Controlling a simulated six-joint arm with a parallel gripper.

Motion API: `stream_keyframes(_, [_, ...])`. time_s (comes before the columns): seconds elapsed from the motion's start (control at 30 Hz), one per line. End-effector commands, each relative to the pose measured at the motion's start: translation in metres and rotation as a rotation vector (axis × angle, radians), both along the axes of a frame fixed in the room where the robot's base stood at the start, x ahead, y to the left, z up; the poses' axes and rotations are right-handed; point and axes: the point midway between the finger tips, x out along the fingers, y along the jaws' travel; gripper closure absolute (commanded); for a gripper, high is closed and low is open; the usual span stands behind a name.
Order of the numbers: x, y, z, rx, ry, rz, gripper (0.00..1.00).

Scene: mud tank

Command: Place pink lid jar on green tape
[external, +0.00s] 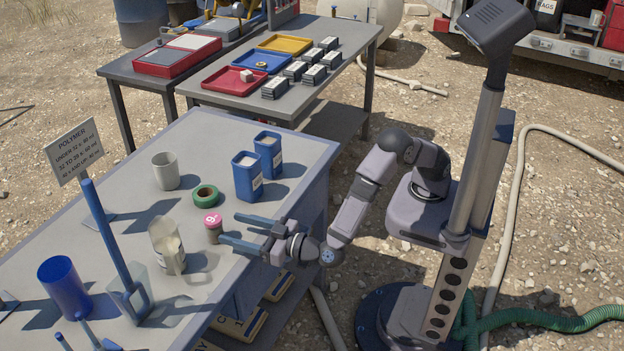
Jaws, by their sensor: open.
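The pink lid jar (213,229) is a small jar with a pink top marked in white, standing upright on the grey table. The green tape (205,196) is a roll lying flat on the table, just behind the jar and slightly to its left, with nothing on it. My gripper (228,230) comes in from the right, low over the table. Its two blue fingers are apart and point left toward the jar. The fingertips are close to the jar's right side; I cannot tell whether they touch it. Nothing is held.
Two blue containers (247,177) stand behind my gripper. A white cup (165,171) is at the back left.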

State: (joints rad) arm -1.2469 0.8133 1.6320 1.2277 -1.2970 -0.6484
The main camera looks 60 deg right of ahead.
Motion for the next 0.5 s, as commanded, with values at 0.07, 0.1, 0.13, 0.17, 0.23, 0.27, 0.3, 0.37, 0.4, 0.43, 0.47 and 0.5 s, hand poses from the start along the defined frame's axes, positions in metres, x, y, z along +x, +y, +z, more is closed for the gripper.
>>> stream_keyframes(0.07, [0.000, 0.000, 0.000, 0.000, 0.000, 0.000, 0.40])
stream_keyframes(0.1, [0.000, 0.000, 0.000, 0.000, 0.000, 0.000, 0.40])
stream_keyframes(0.13, [0.000, 0.000, 0.000, 0.000, 0.000, 0.000, 0.40])
stream_keyframes(0.17, [0.000, 0.000, 0.000, 0.000, 0.000, 0.001, 0.40])
stream_keyframes(0.23, [-0.003, 0.000, 0.003, 0.001, -0.001, 0.008, 0.40])
stream_keyframes(0.27, [-0.005, 0.000, 0.005, 0.000, -0.001, 0.015, 0.40])
stream_keyframes(0.3, [-0.008, -0.001, 0.007, 0.000, -0.001, 0.026, 0.40])
stream_keyframes(0.37, [-0.014, -0.002, 0.011, 0.001, 0.000, 0.044, 0.40])
stream_keyframes(0.4, [-0.017, -0.002, 0.014, 0.001, 0.000, 0.055, 0.40])
stream_keyframes(0.43, [-0.019, -0.002, 0.015, 0.001, 0.000, 0.061, 0.40])
stream_keyframes(0.47, [-0.021, -0.003, 0.015, 0.000, 0.001, 0.065, 0.40])
stream_keyframes(0.5, [-0.022, -0.003, 0.016, 0.000, 0.001, 0.069, 0.40])
